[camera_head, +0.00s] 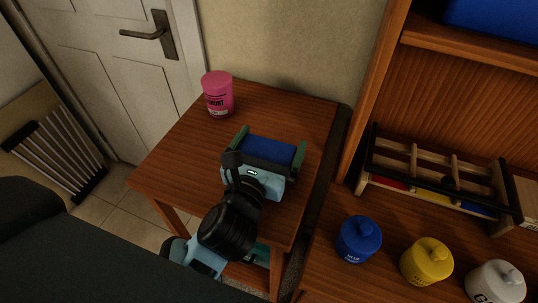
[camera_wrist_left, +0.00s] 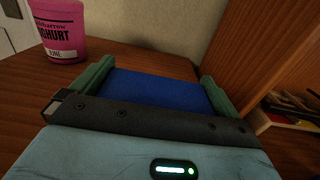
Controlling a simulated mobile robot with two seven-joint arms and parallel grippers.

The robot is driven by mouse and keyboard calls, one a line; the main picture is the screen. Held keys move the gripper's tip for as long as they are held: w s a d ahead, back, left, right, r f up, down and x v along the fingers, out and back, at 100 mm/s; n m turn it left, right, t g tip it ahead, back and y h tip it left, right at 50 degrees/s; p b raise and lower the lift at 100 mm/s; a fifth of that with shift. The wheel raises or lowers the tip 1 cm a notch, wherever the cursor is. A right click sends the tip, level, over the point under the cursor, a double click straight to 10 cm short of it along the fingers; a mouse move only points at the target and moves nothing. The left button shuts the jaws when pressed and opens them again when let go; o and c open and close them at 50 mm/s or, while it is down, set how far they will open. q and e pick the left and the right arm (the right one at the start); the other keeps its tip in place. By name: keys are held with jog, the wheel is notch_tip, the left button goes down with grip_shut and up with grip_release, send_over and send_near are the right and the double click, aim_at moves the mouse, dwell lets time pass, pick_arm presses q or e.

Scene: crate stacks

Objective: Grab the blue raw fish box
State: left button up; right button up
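The blue box (camera_head: 268,151) is on or just above the small wooden side table (camera_head: 165,150); its label is not visible. It also shows in the left wrist view (camera_wrist_left: 160,90). My left gripper (camera_head: 272,142) has its two green fingers spread wide, one along each side of the box. In the left wrist view the fingers (camera_wrist_left: 158,78) stand very close to the box sides; whether they press on it cannot be told. The gripper body hides the near part of the box. My right gripper is not in view.
A pink yoghurt cup (camera_head: 217,94) stands at the table's back left. To the right, a wooden shelf (camera_head: 335,255) holds a blue jar (camera_head: 358,239), a yellow jar (camera_head: 427,262), a white jar (camera_head: 496,283) and a wooden rack (camera_head: 440,175). A white door (camera_head: 95,60) is behind left.

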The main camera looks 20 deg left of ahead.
aim_at(268, 145)
pick_arm(q)
jog(key=c, duration=0.7)
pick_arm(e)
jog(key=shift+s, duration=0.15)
pick_arm(q)
jog(key=shift+o, duration=0.2)
jog(key=shift+r+p, duration=0.4)
jog(key=shift+r, duration=1.25)
jog(key=shift+s+a+r, duration=0.15)
jog(key=shift+s+r, duration=0.05)
jog(key=shift+r, duration=0.05)
jog(key=s+a, duration=0.1)
jog(key=s, duration=0.1)
jog(key=s+a, duration=0.1)
jog(key=s, duration=0.1)
jog(key=s+a, duration=0.1)
jog(key=s, duration=0.1)
jog(key=shift+a+r, duration=0.2)
jog(key=shift+a, duration=0.15)
jog(key=s+a+p, duration=0.4)
jog(key=s, duration=0.3)
jog(key=shift+a+r+p, duration=0.2)
jog(key=shift+r+p, duration=0.15)
jog(key=shift+r, duration=0.1)
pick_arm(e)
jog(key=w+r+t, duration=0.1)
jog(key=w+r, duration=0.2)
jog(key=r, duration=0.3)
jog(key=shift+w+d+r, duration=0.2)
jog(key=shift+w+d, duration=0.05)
